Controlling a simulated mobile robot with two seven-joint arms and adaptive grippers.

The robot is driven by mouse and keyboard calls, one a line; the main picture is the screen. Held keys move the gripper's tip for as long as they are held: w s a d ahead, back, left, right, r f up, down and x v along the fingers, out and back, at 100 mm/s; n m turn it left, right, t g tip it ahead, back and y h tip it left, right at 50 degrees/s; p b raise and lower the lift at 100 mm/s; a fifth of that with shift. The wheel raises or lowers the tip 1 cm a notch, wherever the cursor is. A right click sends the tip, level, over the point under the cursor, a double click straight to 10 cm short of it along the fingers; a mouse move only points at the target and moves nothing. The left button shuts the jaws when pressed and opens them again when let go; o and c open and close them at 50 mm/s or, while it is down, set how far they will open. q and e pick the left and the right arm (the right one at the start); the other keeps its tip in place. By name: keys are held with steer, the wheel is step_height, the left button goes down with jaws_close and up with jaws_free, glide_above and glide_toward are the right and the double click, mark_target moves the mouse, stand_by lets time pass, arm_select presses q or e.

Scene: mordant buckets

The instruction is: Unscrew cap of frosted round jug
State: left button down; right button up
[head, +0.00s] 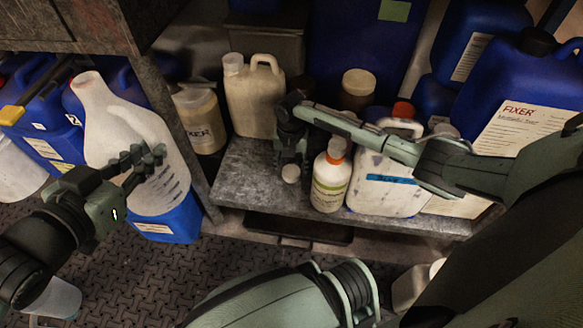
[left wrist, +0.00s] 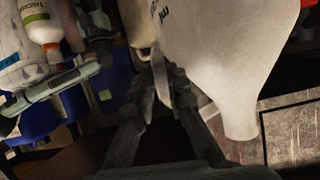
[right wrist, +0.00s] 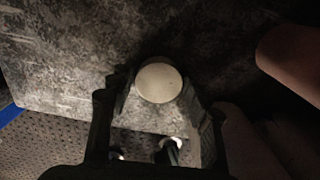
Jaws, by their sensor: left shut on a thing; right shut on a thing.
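The frosted round jug (head: 105,120) is whitish with dark graduation marks, its neck pointing up and left. My left gripper (head: 143,162) is shut on its handle. In the left wrist view, the jug (left wrist: 225,55) fills the upper right with its narrow neck, and the gripper fingers (left wrist: 167,78) close on the handle. No cap shows on the neck. My right gripper (head: 291,158) is above the grey shelf, away from the jug, shut on a round whitish cap (head: 291,173). The cap (right wrist: 158,82) also shows between its fingertips in the right wrist view.
The grey shelf (head: 240,180) holds a beige jug (head: 254,95), an orange-capped bottle (head: 331,180) and a white canister (head: 385,175). A blue container (head: 175,222) stands beneath the frosted jug. Large blue fixer canisters (head: 520,85) stand at right.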

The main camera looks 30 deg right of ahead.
mark_target(291, 169)
steer(key=o, duration=1.3)
step_height(291, 169, up, 12)
steer(key=p, duration=0.4)
steer(key=shift+r, duration=0.1)
